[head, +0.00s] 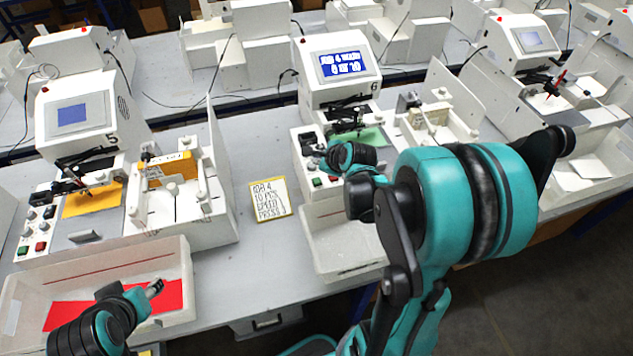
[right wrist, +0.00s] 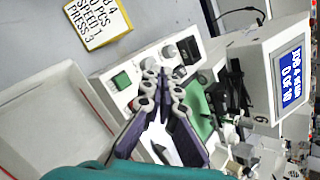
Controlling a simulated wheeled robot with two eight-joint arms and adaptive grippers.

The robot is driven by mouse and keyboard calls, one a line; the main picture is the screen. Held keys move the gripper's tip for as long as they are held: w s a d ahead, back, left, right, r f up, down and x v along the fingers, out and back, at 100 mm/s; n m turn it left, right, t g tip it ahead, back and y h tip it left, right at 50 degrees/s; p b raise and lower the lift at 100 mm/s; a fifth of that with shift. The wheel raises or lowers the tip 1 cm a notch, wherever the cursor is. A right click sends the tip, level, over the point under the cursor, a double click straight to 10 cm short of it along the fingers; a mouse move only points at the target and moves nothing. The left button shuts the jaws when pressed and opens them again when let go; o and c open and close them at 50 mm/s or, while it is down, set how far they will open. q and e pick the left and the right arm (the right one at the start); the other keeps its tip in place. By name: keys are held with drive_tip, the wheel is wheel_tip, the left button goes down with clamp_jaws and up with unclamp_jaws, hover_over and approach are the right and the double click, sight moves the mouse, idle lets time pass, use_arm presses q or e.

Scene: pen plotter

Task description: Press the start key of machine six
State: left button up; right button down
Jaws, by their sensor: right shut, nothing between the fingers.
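Machine six (head: 343,102) stands in the middle of the head view, with a lit blue screen (head: 343,64); its white text is too small to read surely. The screen also shows in the right wrist view (right wrist: 290,77). A green key (head: 317,182) sits on its control panel, clearer in the right wrist view (right wrist: 122,81).
A yellow-edged note (head: 270,199) with handwriting lies left of machine six. Machine five (head: 78,118) stands at left; another machine (head: 525,45) is at right. A white tray (head: 190,270) with a red sheet is front left; an empty-looking bin (head: 345,245) is below machine six.

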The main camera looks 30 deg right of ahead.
sight(318, 182)
wheel_tip(318, 182, down, 6)
drive_tip(key=b, duration=0.4)
drive_tip(key=shift+f+b, duration=0.25)
drive_tip(key=shift+b, duration=0.15)
drive_tip(key=shift+f+b, duration=0.4)
idle(0.5)
drive_tip(key=shift+f+b, duration=0.4)
drive_tip(key=shift+b, duration=0.05)
drive_tip(key=shift+f+b, duration=0.45)
idle(0.5)
drive_tip(key=shift+r, duration=0.15)
drive_tip(key=shift+r+p, duration=0.65)
drive_tip(key=shift+r, duration=0.1)
